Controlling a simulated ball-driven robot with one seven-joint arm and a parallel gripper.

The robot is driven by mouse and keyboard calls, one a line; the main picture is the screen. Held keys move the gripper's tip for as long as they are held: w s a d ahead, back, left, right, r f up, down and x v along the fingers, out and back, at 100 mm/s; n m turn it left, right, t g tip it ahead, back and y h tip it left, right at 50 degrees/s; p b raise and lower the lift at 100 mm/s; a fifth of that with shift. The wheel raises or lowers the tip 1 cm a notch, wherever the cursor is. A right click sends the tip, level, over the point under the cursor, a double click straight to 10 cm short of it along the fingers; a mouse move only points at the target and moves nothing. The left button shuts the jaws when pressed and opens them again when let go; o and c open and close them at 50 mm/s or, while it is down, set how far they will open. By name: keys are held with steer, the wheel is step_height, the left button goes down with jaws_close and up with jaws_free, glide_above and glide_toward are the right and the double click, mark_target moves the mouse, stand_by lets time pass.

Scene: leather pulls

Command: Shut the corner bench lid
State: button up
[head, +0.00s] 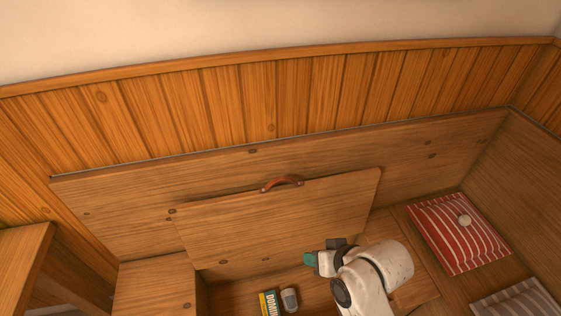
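The corner bench lid (275,222) is a wooden panel standing raised, leaning towards the bench back. A brown leather pull (282,183) arches along its upper edge. Below the lid the bench compartment is open. My gripper (312,262) is in front of the lid's lower right part, well below the leather pull and apart from it. A teal part shows at its end. My white arm hides part of the opening, and the fingers are too small and turned to show whether they are apart.
A dominoes box (269,303) and a small grey object (289,300) lie in the compartment. A red striped cushion (459,232) with a pale round object (464,220) on it, and a grey striped cushion (516,303), lie on the right seat. A wooden ledge (22,262) is at left.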

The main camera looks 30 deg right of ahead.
steer(key=w+d+r+m+t+y, duration=0.15)
steer(key=w+m+t, duration=0.25)
steer(key=w+m, duration=0.55)
steer(key=m+t+h, duration=0.1)
steer(key=m+t, duration=0.2)
steer(key=m, duration=0.1)
glide_toward(281, 179)
steer(key=shift+h, duration=0.25)
steer(key=x, duration=1)
steer(key=shift+w+a+f+p, duration=0.15)
steer(key=shift+a+f+p, duration=0.1)
steer(key=shift+p, duration=0.1)
jaws_close()
